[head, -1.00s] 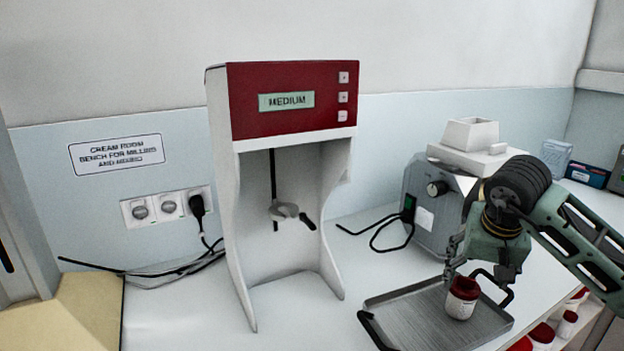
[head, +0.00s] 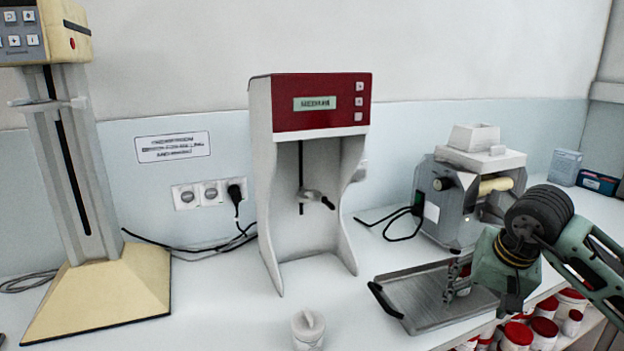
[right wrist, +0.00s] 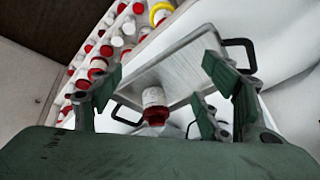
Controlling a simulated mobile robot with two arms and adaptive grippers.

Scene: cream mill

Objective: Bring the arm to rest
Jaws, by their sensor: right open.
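My right gripper (head: 455,283) is open over the right part of the metal tray (head: 400,290) in the head view. A small white jar with a red lid stands on the tray and is mostly hidden behind the gripper there. In the right wrist view the jar (right wrist: 154,97) shows clearly on the tray (right wrist: 182,68), between the spread fingers of the gripper (right wrist: 160,68) and apart from them. Nothing is held. My left gripper is not in view.
The red-topped mixer (head: 320,103) stands mid-bench, a cream-based stand (head: 100,290) at left. A mill (head: 440,205) is behind the tray. A white lidded container (head: 308,328) sits at the front edge. Several red-lidded jars (head: 517,335) fill the shelf below.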

